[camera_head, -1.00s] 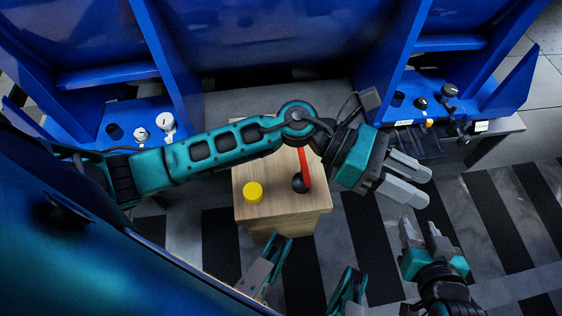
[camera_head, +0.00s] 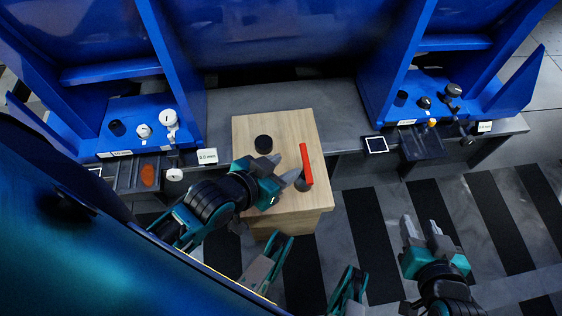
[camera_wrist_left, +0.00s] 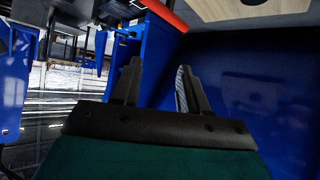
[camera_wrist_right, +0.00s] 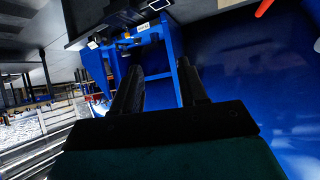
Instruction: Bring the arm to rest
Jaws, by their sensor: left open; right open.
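My left gripper (camera_head: 286,167) is open, over the wooden box in the head view, its fingers pointing to the right near the red lever. I cannot tell whether they touch it. In the left wrist view the space between its fingers (camera_wrist_left: 157,80) is empty. My right gripper (camera_head: 420,224) is open and empty above the striped floor, right of the box. Its fingers (camera_wrist_right: 158,85) also show in the right wrist view.
The wooden box (camera_head: 247,128) carries a black knob (camera_head: 263,144) and a red lever (camera_head: 306,165). Blue stations with a grey bench (camera_head: 230,105) stand behind. Gauges (camera_head: 170,117) and trays (camera_head: 125,180) sit on both sides. Striped floor is free between box and right gripper.

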